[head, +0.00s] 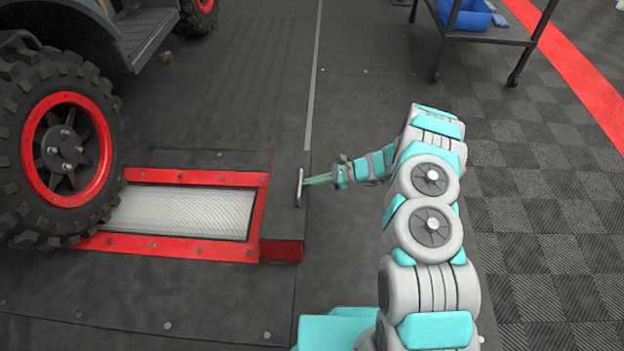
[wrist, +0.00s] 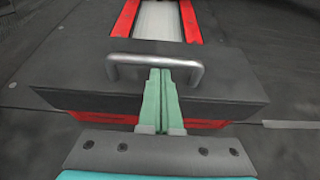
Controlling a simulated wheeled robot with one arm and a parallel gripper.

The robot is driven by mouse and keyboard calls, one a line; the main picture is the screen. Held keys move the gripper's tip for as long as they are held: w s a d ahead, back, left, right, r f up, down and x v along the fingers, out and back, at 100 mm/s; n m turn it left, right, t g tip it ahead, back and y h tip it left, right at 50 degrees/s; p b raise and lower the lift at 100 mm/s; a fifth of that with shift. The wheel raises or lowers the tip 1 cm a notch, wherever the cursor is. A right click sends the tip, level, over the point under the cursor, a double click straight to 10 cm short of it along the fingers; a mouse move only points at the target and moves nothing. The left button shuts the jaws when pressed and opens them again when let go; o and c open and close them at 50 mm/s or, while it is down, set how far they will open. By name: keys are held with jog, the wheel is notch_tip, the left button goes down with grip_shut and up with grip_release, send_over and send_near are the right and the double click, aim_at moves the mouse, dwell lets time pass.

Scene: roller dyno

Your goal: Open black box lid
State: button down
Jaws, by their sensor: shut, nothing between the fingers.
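The black box lid (head: 287,170) lies flat over a red base (head: 282,250) at the right end of the red-framed roller bed. It also fills the middle of the wrist view (wrist: 225,75). A grey metal handle (head: 299,188) is on the lid's right side; in the wrist view the handle (wrist: 155,64) arches above the fingertips. My gripper (head: 311,181) is shut and empty, its green fingers pointing at the handle. In the wrist view the fingertips (wrist: 162,72) are at the handle's bar, partly under it. I cannot tell whether they touch it.
A vehicle's black tyre with a red rim (head: 65,150) stands at the left by the silver roller (head: 185,212). A cart (head: 490,32) with a blue bin (head: 465,14) stands at the back right. The dark floor beyond the lid is clear.

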jog(key=a+r+h+p, duration=0.1)
jog(key=r, duration=0.1)
jog(key=a+r+h+p, duration=0.1)
jog(key=r+h+p, duration=0.1)
jog(key=a+r+h+p, duration=0.1)
jog(key=a+r+h, duration=0.1)
jog(key=shift+r, duration=0.4)
jog(key=a+r+p, duration=0.2)
jog(key=a+r, duration=0.2)
jog(key=a, duration=0.8)
jog(key=shift+w, duration=0.15)
jog(key=shift+a+r, duration=0.1)
dwell(0.7)
